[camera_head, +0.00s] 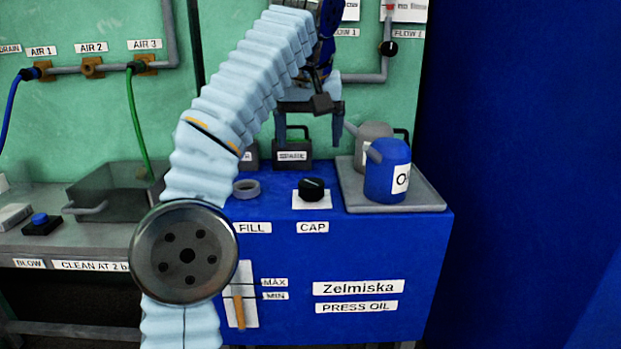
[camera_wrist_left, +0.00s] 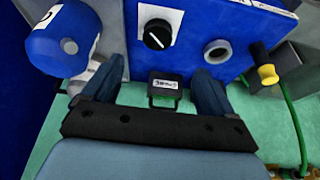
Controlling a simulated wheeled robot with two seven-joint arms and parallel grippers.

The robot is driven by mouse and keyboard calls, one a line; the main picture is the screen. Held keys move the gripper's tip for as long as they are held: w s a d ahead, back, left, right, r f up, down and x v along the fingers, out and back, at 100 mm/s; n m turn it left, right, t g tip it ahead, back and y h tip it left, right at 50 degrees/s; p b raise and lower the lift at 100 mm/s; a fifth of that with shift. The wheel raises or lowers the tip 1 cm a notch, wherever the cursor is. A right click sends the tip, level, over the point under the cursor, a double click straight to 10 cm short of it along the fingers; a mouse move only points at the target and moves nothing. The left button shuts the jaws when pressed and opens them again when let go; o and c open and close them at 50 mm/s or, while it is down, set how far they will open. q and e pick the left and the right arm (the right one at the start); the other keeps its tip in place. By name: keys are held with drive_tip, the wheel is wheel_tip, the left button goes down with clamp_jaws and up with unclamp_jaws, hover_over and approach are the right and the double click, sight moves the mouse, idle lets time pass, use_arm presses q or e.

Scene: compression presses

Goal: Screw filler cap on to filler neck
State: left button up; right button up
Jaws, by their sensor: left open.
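The black filler cap (camera_head: 311,188) sits on a white pad above the CAP label on top of the blue press oil tank. It also shows in the left wrist view (camera_wrist_left: 158,34), with a white line across its top. The filler neck (camera_head: 246,188) is a grey open ring above the FILL label, left of the cap; it shows in the left wrist view (camera_wrist_left: 217,51) too. My left gripper (camera_head: 309,138) is open and empty, above and behind the cap, apart from it. Its fingers (camera_wrist_left: 158,70) show spread in the left wrist view. My right gripper is not in view.
A blue oil can (camera_head: 385,178) and a grey can (camera_head: 371,139) stand on a grey tray (camera_head: 430,199) right of the cap. A black canister (camera_head: 292,155) stands behind the cap. A dark metal box (camera_head: 108,192) with a green hose is at left.

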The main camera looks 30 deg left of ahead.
use_arm(q)
hover_over(311, 183)
drive_tip(key=s, duration=0.2)
drive_tip(key=f, duration=0.7)
drive_tip(key=shift+d+b, duration=0.25)
drive_tip(key=shift+b, duration=0.1)
drive_tip(key=x, duration=0.2)
drive_tip(key=b+x, duration=0.1)
drive_tip(key=x, duration=0.3)
drive_tip(key=shift+w+d, duration=0.1)
drive_tip(key=shift+d, duration=0.2)
drive_tip(key=c, duration=1.1)
